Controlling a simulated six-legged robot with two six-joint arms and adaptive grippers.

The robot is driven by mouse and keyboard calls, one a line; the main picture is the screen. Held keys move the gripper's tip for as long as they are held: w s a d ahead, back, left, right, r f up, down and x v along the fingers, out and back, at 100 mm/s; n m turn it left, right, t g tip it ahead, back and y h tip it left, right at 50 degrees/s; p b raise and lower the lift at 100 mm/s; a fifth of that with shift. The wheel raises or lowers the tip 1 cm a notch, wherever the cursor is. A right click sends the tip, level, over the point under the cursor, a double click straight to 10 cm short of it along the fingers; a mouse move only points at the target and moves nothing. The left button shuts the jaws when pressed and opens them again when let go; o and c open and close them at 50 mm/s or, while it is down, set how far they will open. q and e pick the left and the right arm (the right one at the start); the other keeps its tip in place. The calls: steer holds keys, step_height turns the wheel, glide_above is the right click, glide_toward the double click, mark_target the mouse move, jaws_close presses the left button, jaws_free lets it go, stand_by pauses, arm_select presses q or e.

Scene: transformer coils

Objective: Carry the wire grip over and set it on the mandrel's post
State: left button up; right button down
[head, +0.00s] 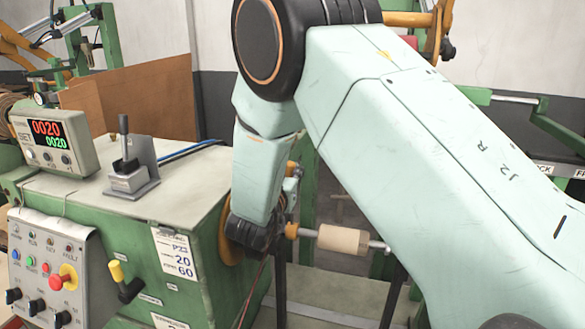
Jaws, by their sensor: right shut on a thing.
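My right arm comes in from the right, bends at the top and reaches down to my right gripper (281,212), beside the green winding machine (190,240). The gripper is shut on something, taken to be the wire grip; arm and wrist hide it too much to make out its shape. The mandrel (343,239), a pale wooden cylinder on a metal shaft, lies level just right of the gripper. Its post cannot be made out. Thin reddish wire (254,292) hangs below the gripper. My left gripper is not in view.
A counter display (52,142) and a lever clamp (130,165) stand on the machine's top. A control panel (52,268) with knobs and a yellow-handled lever (120,280) are at the front left. An orange disc (229,240) shows behind my wrist.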

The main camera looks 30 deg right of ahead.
steer(key=shift+f, duration=0.3)
steer(key=f+b, duration=0.2)
steer(key=f, duration=0.1)
steer(key=f+b, duration=0.1)
steer(key=b, duration=0.1)
steer(key=shift+s+d+f, duration=0.3)
steer(key=shift+d+f, duration=0.05)
steer(key=shift+d, duration=0.05)
steer(key=shift+w+a+r, duration=0.1)
steer(key=shift+w+a, duration=0.15)
steer(key=shift+a, duration=0.15)
steer(key=shift+w+d, duration=0.1)
steer(key=shift+d+f, duration=0.2)
steer(key=shift+f, duration=0.05)
steer(key=shift+s+d, duration=0.2)
steer(key=shift+d, duration=0.1)
steer(key=shift+w+a+r, duration=0.1)
steer(key=shift+w+a, duration=0.05)
steer(key=shift+a, duration=0.25)
steer(key=shift+w+a, duration=0.15)
steer(key=shift+s+d, duration=0.25)
steer(key=shift+a, duration=0.15)
